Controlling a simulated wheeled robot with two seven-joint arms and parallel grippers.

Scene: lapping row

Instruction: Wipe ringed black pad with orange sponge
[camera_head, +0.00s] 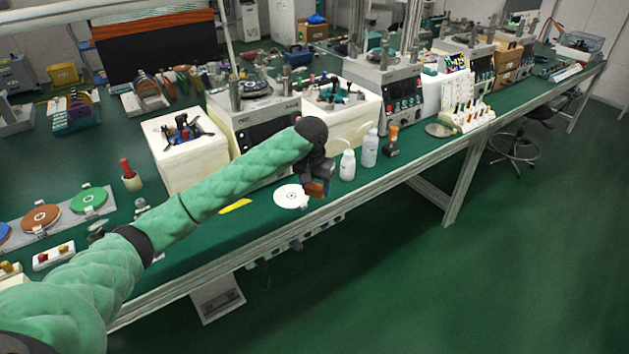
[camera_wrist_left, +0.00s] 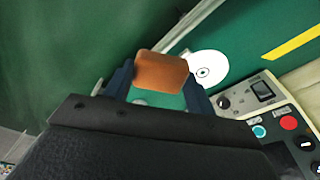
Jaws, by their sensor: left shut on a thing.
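My left gripper (camera_head: 318,178) is shut on the orange sponge (camera_head: 317,189), above the bench's front edge. In the left wrist view the orange-brown sponge (camera_wrist_left: 160,72) sits between the two dark fingers of the gripper (camera_wrist_left: 160,88). A white disc (camera_head: 289,198) with a small ringed centre lies flat on the green bench, left of the sponge in the head view; it also shows in the left wrist view (camera_wrist_left: 208,69). I cannot pick out a ringed black pad with certainty. My right gripper is not in view.
White bottles (camera_head: 347,165) and an orange-topped item (camera_head: 392,140) stand right of my gripper. A lapping machine (camera_head: 262,124) stands behind my forearm. A yellow strip (camera_head: 235,206) lies near the front edge. Green (camera_head: 89,200) and brown (camera_head: 41,218) discs lie at left.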

